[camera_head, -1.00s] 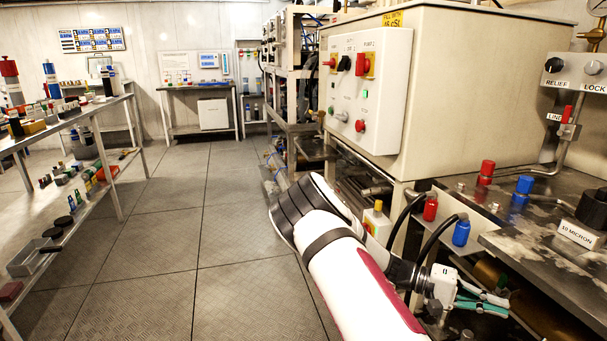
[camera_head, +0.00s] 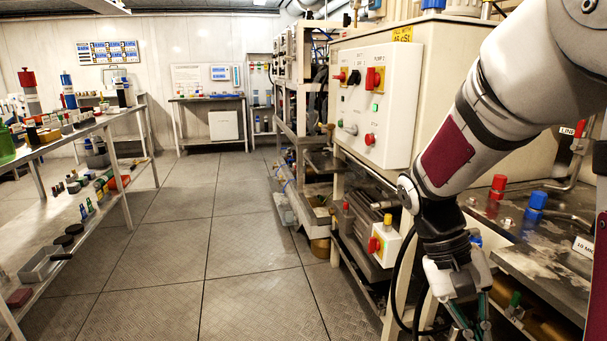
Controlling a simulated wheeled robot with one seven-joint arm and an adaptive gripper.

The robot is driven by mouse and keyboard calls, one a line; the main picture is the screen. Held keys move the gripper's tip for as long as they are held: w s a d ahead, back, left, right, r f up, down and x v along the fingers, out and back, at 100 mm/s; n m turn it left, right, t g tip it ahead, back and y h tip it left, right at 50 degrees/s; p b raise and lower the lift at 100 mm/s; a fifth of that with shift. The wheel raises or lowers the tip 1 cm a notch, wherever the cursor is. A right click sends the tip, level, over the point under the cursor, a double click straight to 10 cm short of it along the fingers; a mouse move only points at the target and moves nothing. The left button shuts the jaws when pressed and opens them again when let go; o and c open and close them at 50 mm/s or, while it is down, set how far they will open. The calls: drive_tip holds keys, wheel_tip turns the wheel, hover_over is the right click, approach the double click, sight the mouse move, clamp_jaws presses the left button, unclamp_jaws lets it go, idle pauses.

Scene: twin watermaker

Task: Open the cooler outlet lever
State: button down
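No lever in view can be told for sure as the cooler outlet lever. A small red-handled lever (camera_head: 579,130) stands upright on a pipe at the right, by a label reading LINE. A green-topped fitting (camera_head: 515,299) shows low under the right bench's edge. My gripper (camera_head: 474,326) hangs pointing down at the bottom right, in front of the bench. Its teal fingers look apart with nothing seen between them. The fingertips are at the picture's lower edge, so what lies just below them is hidden.
The steel bench (camera_head: 540,262) carries red (camera_head: 498,183) and blue caps (camera_head: 538,200). A white switch panel (camera_head: 378,105) is on the cream cabinet. A yellow-topped box with a red knob (camera_head: 374,245) is below. Shelves (camera_head: 103,215) stand left; the floor (camera_head: 235,265) between is clear.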

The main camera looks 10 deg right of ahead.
drive_tip(key=s+a+r+n+t+y, duration=0.1)
drive_tip(key=s+a+r+n+t, duration=0.2)
drive_tip(key=s+a, duration=0.35)
drive_tip(key=s+a+r+n+t+y, duration=0.2)
drive_tip(key=s+a+r+t, duration=0.2)
drive_tip(key=s+a, duration=0.3)
wheel_tip(320, 180, up, 30)
drive_tip(key=d+t+p, duration=0.1)
drive_tip(key=t+p, duration=0.2)
drive_tip(key=p, duration=2.5)
drive_tip(key=shift+s+d+p, duration=0.2)
drive_tip(key=shift+d+p, duration=0.15)
drive_tip(key=shift+p, duration=0.05)
